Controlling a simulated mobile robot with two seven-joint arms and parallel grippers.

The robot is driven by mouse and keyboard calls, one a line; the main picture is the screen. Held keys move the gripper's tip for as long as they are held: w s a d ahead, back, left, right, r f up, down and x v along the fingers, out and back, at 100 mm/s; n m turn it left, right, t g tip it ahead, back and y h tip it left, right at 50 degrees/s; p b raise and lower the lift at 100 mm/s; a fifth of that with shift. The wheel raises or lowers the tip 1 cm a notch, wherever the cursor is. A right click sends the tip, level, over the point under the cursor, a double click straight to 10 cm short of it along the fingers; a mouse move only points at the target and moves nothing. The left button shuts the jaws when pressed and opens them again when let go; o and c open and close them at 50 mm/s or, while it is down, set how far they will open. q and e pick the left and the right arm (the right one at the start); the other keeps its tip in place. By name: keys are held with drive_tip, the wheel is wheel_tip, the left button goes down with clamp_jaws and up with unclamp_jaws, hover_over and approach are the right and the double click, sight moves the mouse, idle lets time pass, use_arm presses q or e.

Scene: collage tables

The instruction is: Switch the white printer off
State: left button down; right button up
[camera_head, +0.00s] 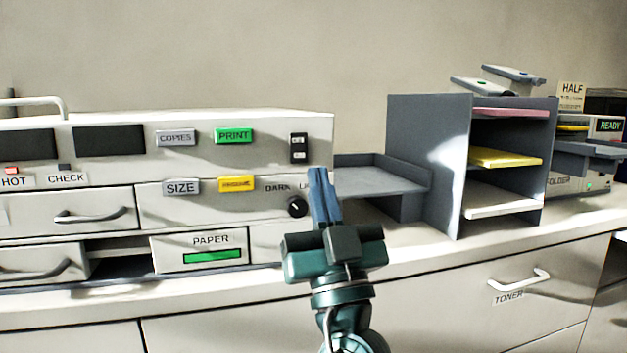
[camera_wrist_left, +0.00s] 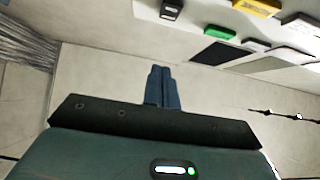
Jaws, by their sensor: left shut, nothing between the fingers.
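The white printer (camera_head: 90,176) stands on the counter at the left, with a labelled front panel. Its black rocker switch (camera_head: 298,148) is near the panel's upper right corner; I cannot tell which way it is set. The switch also shows at the top of the left wrist view (camera_wrist_left: 171,9). My left gripper (camera_head: 319,172) has its blue fingers shut and empty, pointing up, just right of and below the switch in the head view. In the left wrist view the fingertips (camera_wrist_left: 162,72) appear apart from the switch. My right gripper is not in view.
Green PRINT button (camera_head: 234,136), yellow button (camera_head: 236,184) and black knob (camera_head: 297,207) lie near the switch. A grey tray (camera_head: 375,180) and grey shelf unit (camera_head: 428,150) stand to the right. A folder machine (camera_head: 590,182) is at far right. Counter front (camera_head: 440,265) is clear.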

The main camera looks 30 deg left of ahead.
use_arm(q)
drive_tip(key=s+d+f+b, duration=0.1)
drive_tip(key=s+d+f, duration=0.1)
drive_tip(key=d, duration=0.1)
drive_tip(key=shift+s+f, duration=0.25)
drive_tip(key=shift+f, duration=0.15)
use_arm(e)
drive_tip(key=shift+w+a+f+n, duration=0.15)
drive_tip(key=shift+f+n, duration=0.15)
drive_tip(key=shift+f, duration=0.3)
